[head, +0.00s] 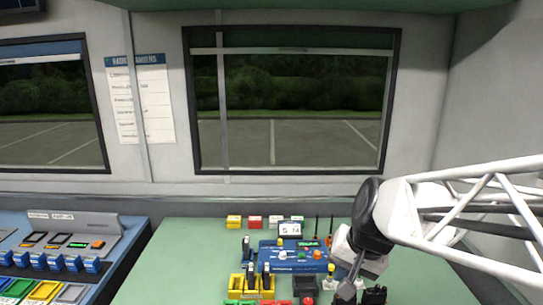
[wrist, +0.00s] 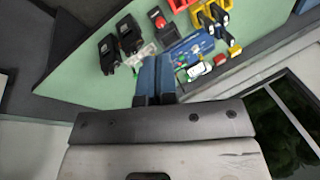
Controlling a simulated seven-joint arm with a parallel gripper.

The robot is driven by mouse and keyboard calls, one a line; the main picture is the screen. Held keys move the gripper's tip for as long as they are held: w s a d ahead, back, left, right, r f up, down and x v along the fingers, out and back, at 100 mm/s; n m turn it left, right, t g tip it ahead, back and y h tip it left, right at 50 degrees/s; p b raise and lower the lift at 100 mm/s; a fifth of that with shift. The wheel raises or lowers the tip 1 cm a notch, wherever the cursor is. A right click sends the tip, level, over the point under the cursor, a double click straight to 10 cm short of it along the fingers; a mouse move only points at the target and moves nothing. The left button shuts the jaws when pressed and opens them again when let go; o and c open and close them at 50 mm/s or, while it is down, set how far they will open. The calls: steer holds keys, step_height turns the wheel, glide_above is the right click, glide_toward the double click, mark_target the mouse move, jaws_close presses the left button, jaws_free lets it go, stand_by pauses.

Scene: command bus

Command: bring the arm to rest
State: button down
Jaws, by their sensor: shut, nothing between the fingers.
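My arm comes in from the right in the head view. My gripper (head: 350,285) points down over the right front part of the green table (head: 190,260). In the wrist view my gripper (wrist: 155,60) shows as two blue fingers side by side, shut with nothing between them. A blue panel (head: 290,264) with small knobs lies on the table to the left of the gripper. It also shows in the wrist view (wrist: 190,48), beyond the fingertips. I cannot tell how high the fingertips are above the table.
Yellow holders with radios (head: 250,280) stand left of the gripper. Black devices (head: 375,295) stand close to its right. Small yellow, red and white boxes (head: 255,222) line the table's back. A blue console (head: 60,255) is at the left. The table's left part is clear.

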steer(key=s+d+n+h, duration=0.3)
steer(key=s+d, duration=0.1)
steer(key=s, duration=0.7)
steer(key=shift+s+d+r, duration=0.15)
steer(key=shift+s+d, duration=0.05)
steer(key=shift+s, duration=0.1)
